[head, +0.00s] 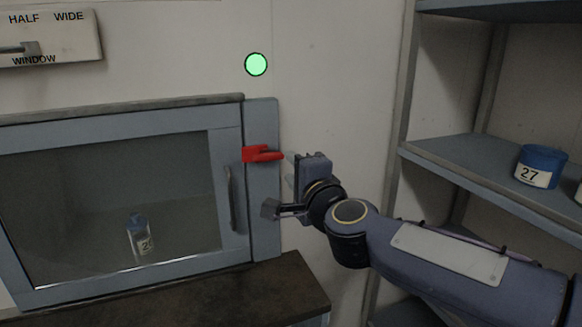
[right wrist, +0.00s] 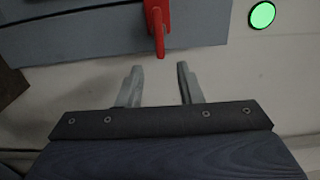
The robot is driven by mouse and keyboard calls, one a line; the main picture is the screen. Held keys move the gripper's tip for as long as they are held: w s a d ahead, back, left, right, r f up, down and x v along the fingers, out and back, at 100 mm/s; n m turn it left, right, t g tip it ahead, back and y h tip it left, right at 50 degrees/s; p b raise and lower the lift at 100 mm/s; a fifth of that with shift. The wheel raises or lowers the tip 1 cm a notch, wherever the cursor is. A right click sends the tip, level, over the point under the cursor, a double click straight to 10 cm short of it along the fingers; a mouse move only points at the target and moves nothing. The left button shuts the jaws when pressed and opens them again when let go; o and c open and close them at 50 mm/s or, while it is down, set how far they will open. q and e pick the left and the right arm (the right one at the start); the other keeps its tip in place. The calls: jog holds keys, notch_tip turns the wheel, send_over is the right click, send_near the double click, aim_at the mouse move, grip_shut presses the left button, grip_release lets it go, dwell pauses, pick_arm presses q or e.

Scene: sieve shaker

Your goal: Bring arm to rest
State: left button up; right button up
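My right gripper (right wrist: 158,84) is open in the right wrist view, with a clear gap between its two fingers and nothing held. In the head view the right gripper (head: 281,181) is in front of the wall, just right of the cabinet frame. A red latch (head: 262,154) on the cabinet frame is close to the fingertips; it also shows in the right wrist view (right wrist: 158,22), ahead of the finger gap and apart from the fingers. My left gripper is not in view.
The cabinet door (head: 229,185) appears closed, with a labelled bottle (head: 140,240) behind its window. A green round light (head: 256,64) is on the wall. A panel marked WINDOW (head: 75,40) is at upper left.

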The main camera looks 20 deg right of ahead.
jog(key=s+f+n+g+y+p, duration=0.1)
jog(key=s+f+n+g+p, duration=0.1)
jog(key=s+f+n+g, duration=0.4)
jog(key=s+f+n+g+y+p, duration=0.2)
jog(key=s+f+n+g, duration=0.4)
jog(key=s+f+n, duration=0.4)
jog(key=s+f, duration=0.6)
jog(key=s, duration=0.6)
jog(key=shift+d+f, duration=0.35)
jog(key=shift+d, duration=0.05)
